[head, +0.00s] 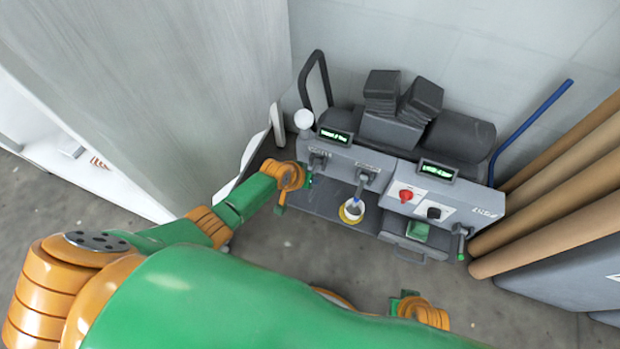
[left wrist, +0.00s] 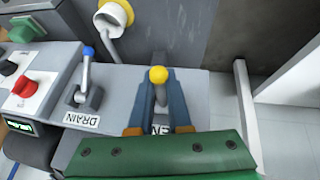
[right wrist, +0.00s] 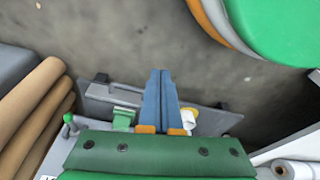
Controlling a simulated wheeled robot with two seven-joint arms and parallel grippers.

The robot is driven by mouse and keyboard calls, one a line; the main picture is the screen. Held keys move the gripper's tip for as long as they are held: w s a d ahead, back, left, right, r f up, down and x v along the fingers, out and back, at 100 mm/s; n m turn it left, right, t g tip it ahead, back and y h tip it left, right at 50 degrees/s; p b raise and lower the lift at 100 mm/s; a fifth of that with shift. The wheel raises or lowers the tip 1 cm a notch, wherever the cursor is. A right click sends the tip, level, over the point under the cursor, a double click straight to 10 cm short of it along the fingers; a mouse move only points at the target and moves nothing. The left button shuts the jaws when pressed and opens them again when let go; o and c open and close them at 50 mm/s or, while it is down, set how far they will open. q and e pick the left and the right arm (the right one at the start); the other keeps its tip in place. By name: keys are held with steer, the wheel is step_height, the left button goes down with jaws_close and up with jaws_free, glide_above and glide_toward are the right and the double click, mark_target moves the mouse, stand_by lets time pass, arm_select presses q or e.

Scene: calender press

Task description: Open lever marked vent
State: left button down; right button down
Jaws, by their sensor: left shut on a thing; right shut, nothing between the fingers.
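The lever with the yellow ball knob (left wrist: 158,74) stands on the grey press panel in the left wrist view. The label at its base is partly hidden, with "EN" showing. My left gripper (left wrist: 161,92) is shut on this lever, with its blue fingers on either side of the shaft just below the knob. In the head view my left gripper (head: 307,180) is at the left end of the press, hiding the knob. Beside it stands the blue-knobbed lever marked DRAIN (left wrist: 86,68). My right gripper (right wrist: 161,78) is shut and empty, apart from the press.
A white cup with a yellow rim (head: 351,212) hangs below the panel. A red knob (head: 405,195) and a green-tipped lever (head: 461,245) are farther right. Brown rolls (head: 560,190) lean at the right. A tall grey panel (head: 190,90) stands close at left.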

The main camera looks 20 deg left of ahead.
arm_select(q)
steer(key=shift+s+d+f, duration=0.15)
steer(key=shift+s+f, duration=0.15)
steer(key=shift+s, duration=0.1)
steer(key=c, duration=1)
jaws_free()
steer(key=shift+o, duration=0.7)
steer(key=shift+r, duration=0.1)
steer(key=shift+w+r, duration=0.1)
steer(key=shift+w, duration=0.05)
